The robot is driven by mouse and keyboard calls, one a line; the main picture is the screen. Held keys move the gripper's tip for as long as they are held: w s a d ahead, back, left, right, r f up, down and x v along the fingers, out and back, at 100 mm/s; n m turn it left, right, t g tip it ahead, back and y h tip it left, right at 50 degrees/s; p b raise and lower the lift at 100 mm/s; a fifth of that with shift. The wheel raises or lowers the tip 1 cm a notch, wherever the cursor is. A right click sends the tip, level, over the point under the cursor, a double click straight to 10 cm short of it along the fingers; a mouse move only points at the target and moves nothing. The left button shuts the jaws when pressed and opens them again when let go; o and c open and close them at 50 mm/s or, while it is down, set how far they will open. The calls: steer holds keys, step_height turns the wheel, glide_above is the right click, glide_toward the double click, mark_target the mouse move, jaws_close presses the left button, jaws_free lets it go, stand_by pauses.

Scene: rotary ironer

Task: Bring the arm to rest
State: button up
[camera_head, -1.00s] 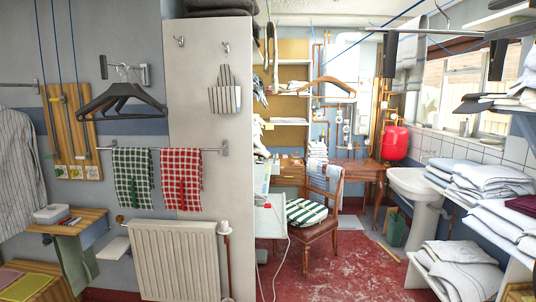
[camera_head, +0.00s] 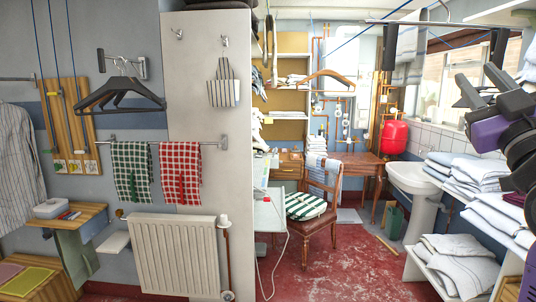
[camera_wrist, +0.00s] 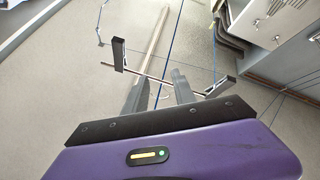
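My gripper (camera_head: 474,88), purple with dark fingers, is at the right edge of the head view. It is raised in front of the towel shelves and points up and to the left. In the wrist view its two fingers (camera_wrist: 158,92) stand apart with nothing between them. The rest of the arm is mostly outside the head view.
A clip hanger bar (camera_wrist: 150,75) with dark clips hangs beyond the fingertips in the wrist view, near blue cords. Folded towels (camera_head: 474,180) fill the right shelves. A chair (camera_head: 320,205) and sink (camera_head: 412,178) stand further back. The red floor (camera_head: 335,265) in the middle is clear.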

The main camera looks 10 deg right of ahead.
steer(key=s+a+f+m, duration=0.2)
steer(key=a+f, duration=0.2)
steer(key=f, duration=0.6)
steer(key=s+a+f+m+g+y, duration=0.1)
steer(key=s+a+f, duration=0.25)
steer(key=f, duration=0.65)
steer(key=s+a+f+m, duration=0.15)
steer(key=a+f, duration=0.25)
steer(key=f, duration=0.6)
steer(key=s+a+f+n+g+y, duration=0.1)
steer(key=s+a+f+g+y, duration=0.2)
steer(key=s+a+f, duration=0.4)
steer(key=s+a+f+n+g+y, duration=0.1)
steer(key=s+a+f+g+y, duration=0.3)
steer(key=s+f, duration=1.2)
steer(key=s+a, duration=0.3)
steer(key=s, duration=0.2)
steer(key=shift+a+n+g+y, duration=0.2)
steer(key=shift+n+g+y, duration=0.1)
steer(key=shift+n, duration=0.05)
